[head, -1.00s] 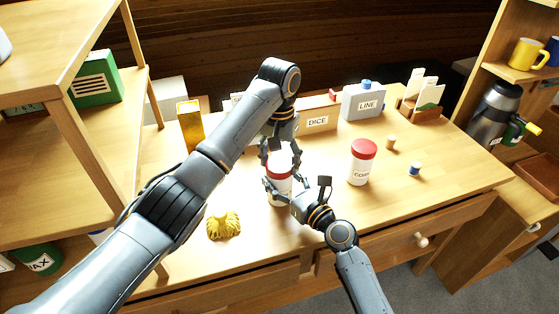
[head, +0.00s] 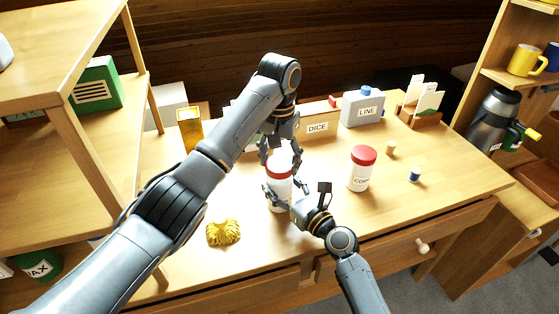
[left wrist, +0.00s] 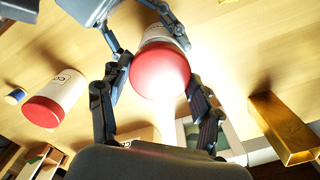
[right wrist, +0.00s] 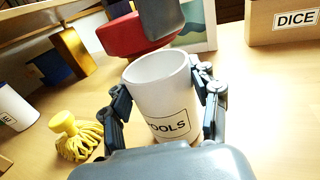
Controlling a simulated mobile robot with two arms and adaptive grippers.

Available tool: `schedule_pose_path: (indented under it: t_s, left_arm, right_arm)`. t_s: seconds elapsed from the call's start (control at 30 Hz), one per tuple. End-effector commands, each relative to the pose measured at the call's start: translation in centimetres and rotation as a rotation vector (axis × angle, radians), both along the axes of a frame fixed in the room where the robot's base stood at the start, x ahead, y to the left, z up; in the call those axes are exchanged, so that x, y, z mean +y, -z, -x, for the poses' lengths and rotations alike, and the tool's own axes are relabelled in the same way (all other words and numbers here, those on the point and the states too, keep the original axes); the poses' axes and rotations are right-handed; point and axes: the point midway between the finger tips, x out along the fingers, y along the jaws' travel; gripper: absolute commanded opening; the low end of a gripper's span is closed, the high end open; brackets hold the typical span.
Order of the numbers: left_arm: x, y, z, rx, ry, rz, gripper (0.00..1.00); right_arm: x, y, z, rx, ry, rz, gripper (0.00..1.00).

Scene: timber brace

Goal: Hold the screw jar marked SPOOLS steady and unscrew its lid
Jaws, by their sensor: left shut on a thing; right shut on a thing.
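The white jar (right wrist: 158,92) stands upright on the table, with part of its SPOOLS label showing in the right wrist view. Its rim shows bare there. My right gripper (head: 281,193) is shut around the jar's body. The red lid (right wrist: 130,36) is apart from the jar, just above its rim and off toward the left in that view. My left gripper (left wrist: 160,85) is shut on the lid from above, with a finger on each side. In the head view the lid (head: 279,166) and jar (head: 283,201) are partly hidden by my grippers.
A second red-lidded jar (head: 361,170) stands to the right. A yellow tasselled thing (head: 223,232) lies at the front left. The DICE box (head: 317,127), the LINE container (head: 364,109) and a gold block (head: 190,130) stand behind.

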Motion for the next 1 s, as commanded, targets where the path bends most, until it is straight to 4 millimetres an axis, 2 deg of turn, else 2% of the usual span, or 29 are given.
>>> schedule_pose_path:
  t_s: [0.3,0.53,0.57,0.6,0.67,1.0]
  left_arm:
    - [0.1,-3.7,-0.1,-0.004,0.0,-0.002,0.26]
    - [0.0,-3.8,0.0,0.0,0.0,0.0,0.26]
    - [0.0,-3.8,0.0,0.0,0.0,0.0,0.26]
    - [0.0,-3.8,0.0,0.0,0.0,0.0,0.26]
    - [0.0,-3.8,0.0,0.0,0.0,0.0,0.26]
    - [0.0,-3.8,0.0,-0.001,0.0,0.0,0.26]
  right_arm:
    - [0.0,0.1,0.0,0.001,0.0,0.001,0.0]
    - [0.0,0.1,0.0,0.001,0.0,0.001,0.0]
    - [0.0,0.1,0.0,0.001,0.0,0.001,0.66]
    - [0.0,0.1,0.0,0.001,0.0,0.001,0.75]
    - [0.0,0.1,0.0,0.001,0.0,0.001,0.87]
    - [-0.1,0.0,0.1,0.001,0.0,0.001,0.87]
